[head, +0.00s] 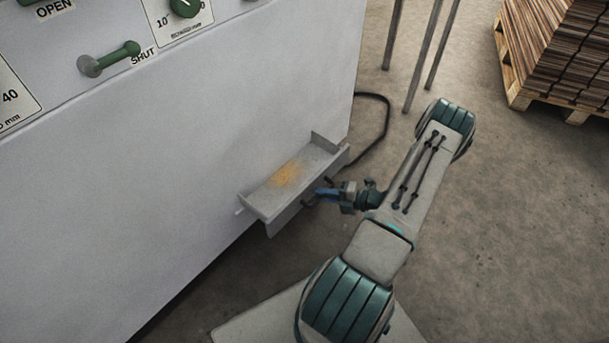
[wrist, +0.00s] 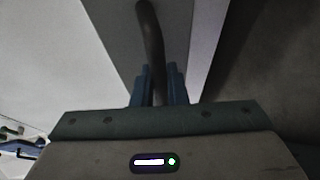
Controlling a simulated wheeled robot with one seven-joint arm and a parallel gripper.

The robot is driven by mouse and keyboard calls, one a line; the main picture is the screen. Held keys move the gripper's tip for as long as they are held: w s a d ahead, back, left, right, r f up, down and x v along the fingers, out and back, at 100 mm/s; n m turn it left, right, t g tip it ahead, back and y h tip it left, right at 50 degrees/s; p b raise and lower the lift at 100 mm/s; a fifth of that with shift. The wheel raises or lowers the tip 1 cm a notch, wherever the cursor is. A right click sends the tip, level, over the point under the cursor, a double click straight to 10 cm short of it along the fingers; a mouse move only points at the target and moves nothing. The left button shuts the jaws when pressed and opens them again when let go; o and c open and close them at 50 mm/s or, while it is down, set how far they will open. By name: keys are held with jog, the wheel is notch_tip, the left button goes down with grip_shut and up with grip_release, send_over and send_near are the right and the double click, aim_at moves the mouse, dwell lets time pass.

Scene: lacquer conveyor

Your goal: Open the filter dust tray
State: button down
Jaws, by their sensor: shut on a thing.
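The filter dust tray (head: 262,205) is a shallow grey metal tray low on the side of the white machine. It stands out from the machine wall, and a patch of orange dust (head: 287,175) lies in it. A dark bar handle (wrist: 151,30) runs along its front face. My gripper (head: 318,196) is at the front of the tray, with its blue fingers shut on the handle. In the wrist view the blue fingers (wrist: 158,86) close around the handle from both sides. The part of the handle between the fingers is hidden.
The white machine (head: 180,140) fills the left, with a green-handled lever (head: 112,58) marked OPEN and SHUT above. A black cable (head: 384,125) curves on the floor behind the tray. Thin metal legs (head: 420,60) stand at the back. A pallet of boards (head: 560,50) is far right. Floor at right is clear.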

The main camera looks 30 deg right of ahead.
jog(key=s+d, duration=0.2)
jog(key=s, duration=0.6)
jog(key=s+d, duration=0.3)
jog(key=s, duration=0.4)
jog(key=shift+s+d+p, duration=0.3)
jog(key=shift+s+d, duration=0.05)
jog(key=shift+s, duration=0.05)
jog(key=shift+s+d, duration=0.1)
jog(key=c, duration=1.5)
grip_release()
jog(key=shift+s, duration=0.1)
jog(key=shift+o, duration=0.2)
jog(key=p+v, duration=0.2)
jog(key=v, duration=1.1)
jog(key=shift+s+d+r, duration=0.2)
jog(key=shift+d, duration=0.05)
jog(key=shift+r, duration=0.1)
